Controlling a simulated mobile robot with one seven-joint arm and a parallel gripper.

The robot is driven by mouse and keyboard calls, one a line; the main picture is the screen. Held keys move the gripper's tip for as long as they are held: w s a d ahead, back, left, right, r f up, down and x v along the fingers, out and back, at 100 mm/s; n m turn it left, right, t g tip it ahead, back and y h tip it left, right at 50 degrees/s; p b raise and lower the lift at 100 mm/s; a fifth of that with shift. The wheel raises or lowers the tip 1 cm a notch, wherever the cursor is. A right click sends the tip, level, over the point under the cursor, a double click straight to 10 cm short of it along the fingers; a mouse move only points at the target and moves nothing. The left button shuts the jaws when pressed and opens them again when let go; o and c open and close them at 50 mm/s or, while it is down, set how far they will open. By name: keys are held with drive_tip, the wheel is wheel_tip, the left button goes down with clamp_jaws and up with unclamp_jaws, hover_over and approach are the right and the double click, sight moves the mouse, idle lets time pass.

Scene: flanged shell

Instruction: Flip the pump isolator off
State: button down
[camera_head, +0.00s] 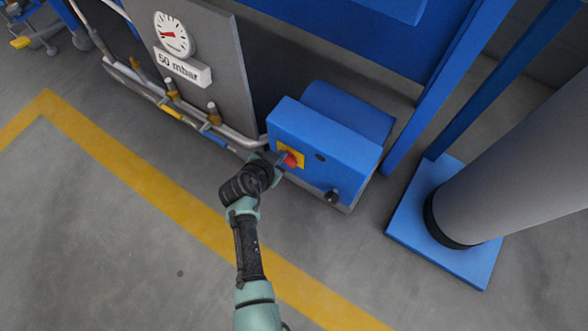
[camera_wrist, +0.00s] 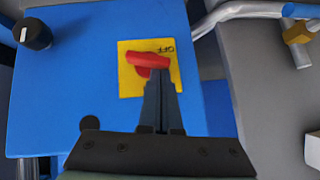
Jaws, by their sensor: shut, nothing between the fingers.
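The pump isolator is a red handle (camera_wrist: 148,59) on a yellow plate (camera_wrist: 130,84), on the front of a blue box (camera_wrist: 85,70). In the wrist view the handle lies nearly level across the plate, its right end close to the "OFF" lettering. The red handle (camera_head: 291,159) and blue box (camera_head: 325,135) also show in the head view. My gripper (camera_wrist: 160,80) is shut and empty, its fingertips just below the handle and overlapping the plate in the wrist view. I cannot tell whether they touch the handle. Part of the plate is hidden behind the fingers.
A black knob (camera_wrist: 36,34) and a dark round button (camera_wrist: 90,123) share the box face. Pipes with yellow valves (camera_head: 214,114) run left of the box, below a gauge (camera_head: 173,34). A grey column (camera_head: 500,180) stands at right. The floor in front is clear.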

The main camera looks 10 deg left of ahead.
drive_tip(key=shift+r+p, duration=0.1)
drive_tip(key=shift+p, duration=0.2)
drive_tip(key=shift+r+p, duration=0.55)
drive_tip(key=shift+r, duration=0.1)
